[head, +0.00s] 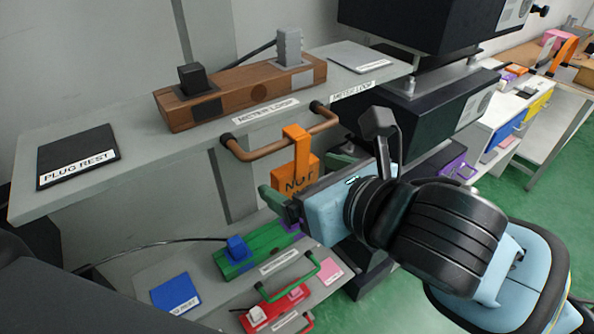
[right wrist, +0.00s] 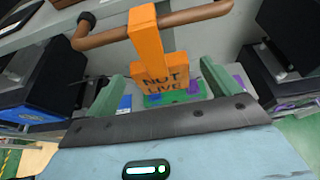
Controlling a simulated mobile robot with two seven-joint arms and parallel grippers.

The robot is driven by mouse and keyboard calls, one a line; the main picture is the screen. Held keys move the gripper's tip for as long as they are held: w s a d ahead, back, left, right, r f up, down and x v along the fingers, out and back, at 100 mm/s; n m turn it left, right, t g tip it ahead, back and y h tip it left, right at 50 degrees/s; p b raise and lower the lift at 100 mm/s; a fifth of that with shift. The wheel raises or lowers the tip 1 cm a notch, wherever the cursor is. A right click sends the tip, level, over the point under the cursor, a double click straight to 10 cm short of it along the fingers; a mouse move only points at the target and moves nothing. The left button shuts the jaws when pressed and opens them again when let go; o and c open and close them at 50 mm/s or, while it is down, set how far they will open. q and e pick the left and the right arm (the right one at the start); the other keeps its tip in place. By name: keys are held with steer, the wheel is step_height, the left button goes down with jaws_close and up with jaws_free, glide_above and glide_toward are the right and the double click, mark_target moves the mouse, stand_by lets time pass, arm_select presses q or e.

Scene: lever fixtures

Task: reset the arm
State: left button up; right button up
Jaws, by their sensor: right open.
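An orange arm (head: 295,148) marked "NOT LIVE" hangs from a copper-coloured bar (head: 270,148) below the front edge of the grey upper shelf. In the right wrist view the orange arm (right wrist: 147,45) hangs down, with its wide lettered block (right wrist: 167,80) seen between my fingers. My right gripper (head: 302,180) is open, its green fingers on either side of the block's lower part. I see no clear contact, and cannot tell how deep the block sits between the fingers. My gripper hides part of the lettering in the head view. My left gripper is not in view.
A brown "METER LOOP" block (head: 240,90) with two plugs stands on the upper shelf, beside a black "PLUG REST" pad (head: 77,157). Below are a green block (head: 255,252) with a blue plug and a red one (head: 277,308) with handles. Black boxes (head: 440,110) stand right.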

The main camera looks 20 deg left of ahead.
steer(key=v, duration=0.4)
steer(key=shift+s+d+r, duration=0.1)
steer(key=shift+s+d, duration=0.1)
steer(key=shift+d, duration=0.1)
